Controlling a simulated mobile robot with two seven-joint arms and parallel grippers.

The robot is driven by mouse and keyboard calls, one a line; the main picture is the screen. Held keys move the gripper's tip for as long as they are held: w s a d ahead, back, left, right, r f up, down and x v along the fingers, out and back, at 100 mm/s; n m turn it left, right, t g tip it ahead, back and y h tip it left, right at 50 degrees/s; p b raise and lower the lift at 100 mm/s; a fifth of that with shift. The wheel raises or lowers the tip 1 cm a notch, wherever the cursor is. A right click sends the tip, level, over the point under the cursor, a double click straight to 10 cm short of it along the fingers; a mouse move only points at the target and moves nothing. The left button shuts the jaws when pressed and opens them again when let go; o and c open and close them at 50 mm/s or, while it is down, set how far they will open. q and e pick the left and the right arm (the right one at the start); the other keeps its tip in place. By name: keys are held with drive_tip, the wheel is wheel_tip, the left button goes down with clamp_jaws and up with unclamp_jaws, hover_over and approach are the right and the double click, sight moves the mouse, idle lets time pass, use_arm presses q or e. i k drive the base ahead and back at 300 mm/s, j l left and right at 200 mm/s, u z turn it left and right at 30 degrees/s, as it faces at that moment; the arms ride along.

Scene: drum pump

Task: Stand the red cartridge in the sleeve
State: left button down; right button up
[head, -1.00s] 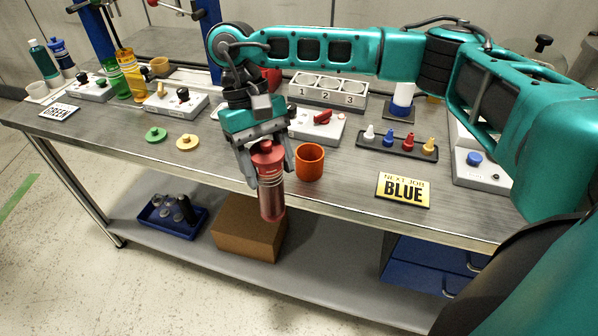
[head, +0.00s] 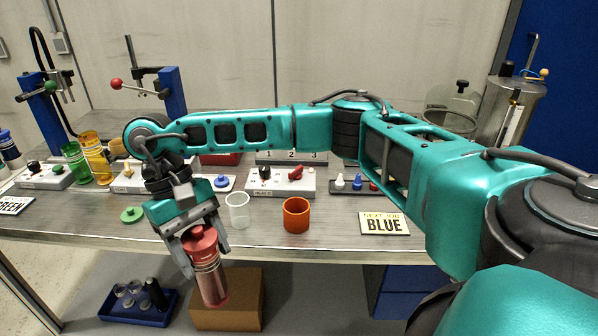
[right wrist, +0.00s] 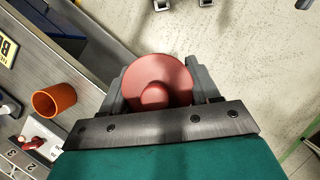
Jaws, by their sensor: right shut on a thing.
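The red cartridge (head: 211,283) has a knobbed red cap and a see-through lower body. My right gripper (head: 203,256) is shut on it near the cap, holding it slightly tilted in front of the table edge, over the lower shelf. The right wrist view shows the round cap (right wrist: 158,80) between the fingers. An open orange cup (head: 296,215), possibly the sleeve, stands empty-looking near the front edge, right of the cartridge. A clear open cup (head: 237,211) stands left of it. I cannot tell which one is the sleeve. My left gripper is not in view.
Control boxes, including one with a red lever (head: 280,181), line the table behind. A cardboard box (head: 238,308) and blue tray (head: 139,308) are below on the shelf.

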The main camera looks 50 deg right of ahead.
sight(297, 223)
drive_tip(key=j+z, duration=0.15)
drive_tip(key=z, duration=0.75)
